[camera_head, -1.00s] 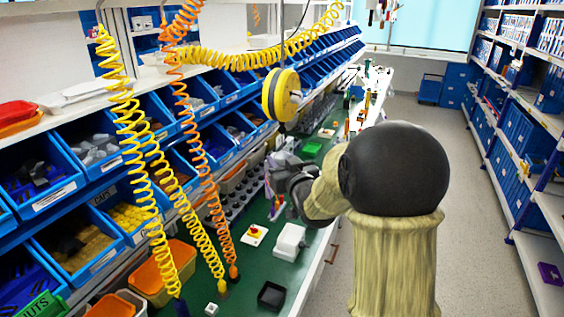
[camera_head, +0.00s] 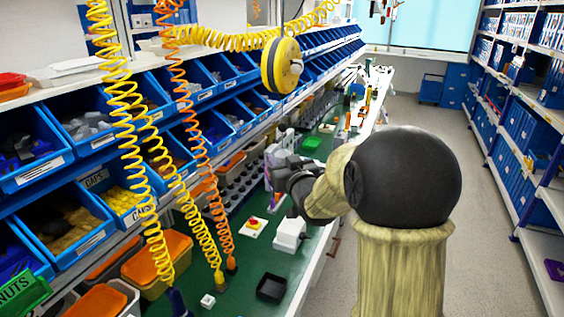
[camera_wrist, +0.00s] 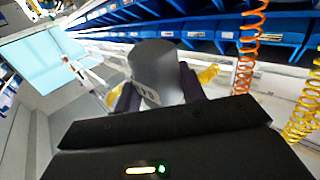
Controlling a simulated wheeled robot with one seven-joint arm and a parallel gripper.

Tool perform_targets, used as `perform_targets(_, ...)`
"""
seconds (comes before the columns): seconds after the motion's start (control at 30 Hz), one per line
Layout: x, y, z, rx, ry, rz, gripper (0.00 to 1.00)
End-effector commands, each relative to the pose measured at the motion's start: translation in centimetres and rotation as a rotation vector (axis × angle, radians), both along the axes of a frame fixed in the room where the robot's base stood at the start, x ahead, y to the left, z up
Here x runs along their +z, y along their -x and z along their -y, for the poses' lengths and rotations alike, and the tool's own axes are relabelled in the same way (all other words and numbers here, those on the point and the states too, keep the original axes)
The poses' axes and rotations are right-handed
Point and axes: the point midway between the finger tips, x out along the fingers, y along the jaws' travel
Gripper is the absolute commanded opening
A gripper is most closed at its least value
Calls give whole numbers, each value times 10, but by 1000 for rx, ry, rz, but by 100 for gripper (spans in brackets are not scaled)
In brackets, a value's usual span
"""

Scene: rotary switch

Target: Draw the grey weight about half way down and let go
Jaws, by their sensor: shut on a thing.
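A grey cylindrical weight (camera_wrist: 155,68) with a pale marking near its lower edge stands between the dark fingers of my gripper (camera_wrist: 157,98) in the wrist view. In the head view the weight (camera_head: 280,153) shows as a grey shape at the end of my arm. My gripper (camera_head: 279,180) is shut on it, above the green bench. A yellow and black reel (camera_head: 277,65) hangs above it.
Rows of blue bins (camera_head: 95,130) line the left. Coiled yellow (camera_head: 150,200) and orange (camera_head: 205,165) hoses hang left of my gripper. A red-knobbed rotary switch (camera_head: 253,226), a white box (camera_head: 289,235) and a black tray (camera_head: 271,288) are on the bench (camera_head: 240,290). The right aisle is clear.

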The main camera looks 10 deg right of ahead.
Motion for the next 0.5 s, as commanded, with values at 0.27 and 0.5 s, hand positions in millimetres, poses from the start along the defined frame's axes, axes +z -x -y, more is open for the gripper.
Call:
perform_targets(0.27,0,0,-1,2,0,-1,58)
perform_targets(0.5,0,0,0,1,0,-1,62)
